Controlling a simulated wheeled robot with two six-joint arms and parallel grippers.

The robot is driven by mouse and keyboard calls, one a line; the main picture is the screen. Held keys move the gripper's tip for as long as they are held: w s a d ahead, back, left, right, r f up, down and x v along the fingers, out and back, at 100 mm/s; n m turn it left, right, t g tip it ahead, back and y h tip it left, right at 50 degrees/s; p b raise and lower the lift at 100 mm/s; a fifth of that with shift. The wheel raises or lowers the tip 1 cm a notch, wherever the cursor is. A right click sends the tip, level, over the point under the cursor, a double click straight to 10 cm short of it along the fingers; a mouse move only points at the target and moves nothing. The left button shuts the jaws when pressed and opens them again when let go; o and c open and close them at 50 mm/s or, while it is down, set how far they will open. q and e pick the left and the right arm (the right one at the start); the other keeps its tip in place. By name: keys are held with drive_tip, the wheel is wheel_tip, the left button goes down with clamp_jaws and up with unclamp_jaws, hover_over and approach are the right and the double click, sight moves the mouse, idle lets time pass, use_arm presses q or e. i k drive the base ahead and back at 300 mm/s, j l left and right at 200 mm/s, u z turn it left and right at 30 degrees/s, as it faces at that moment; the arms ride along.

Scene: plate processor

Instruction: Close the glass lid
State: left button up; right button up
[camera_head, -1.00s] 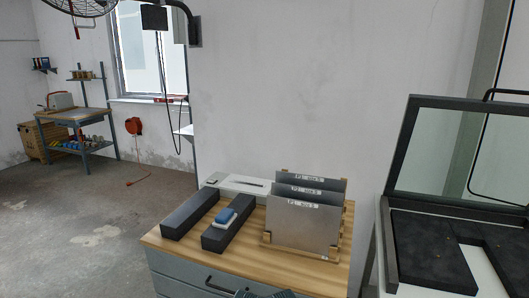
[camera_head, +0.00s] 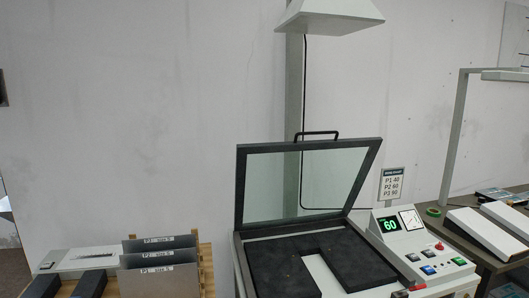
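The glass lid (camera_head: 303,185) stands raised at the back of the plate processor, tilted back, with a dark frame around a clear pane. A black handle (camera_head: 317,135) sits on its top edge. Below it the open bed (camera_head: 275,268) shows dark padding around a pale rectangular area that runs to the front. The front of the bed is cut off by the bottom of the picture. Neither of my grippers shows in this view.
Right of the bed is a control panel (camera_head: 425,255) with a green "60" display, a dial and several buttons. A sign (camera_head: 392,184) stands behind it. A hood (camera_head: 329,15) hangs above. Metal plates (camera_head: 158,250) stand in a wooden rack at the left.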

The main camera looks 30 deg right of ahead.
sight(374, 143)
drive_tip(key=z, duration=1.25)
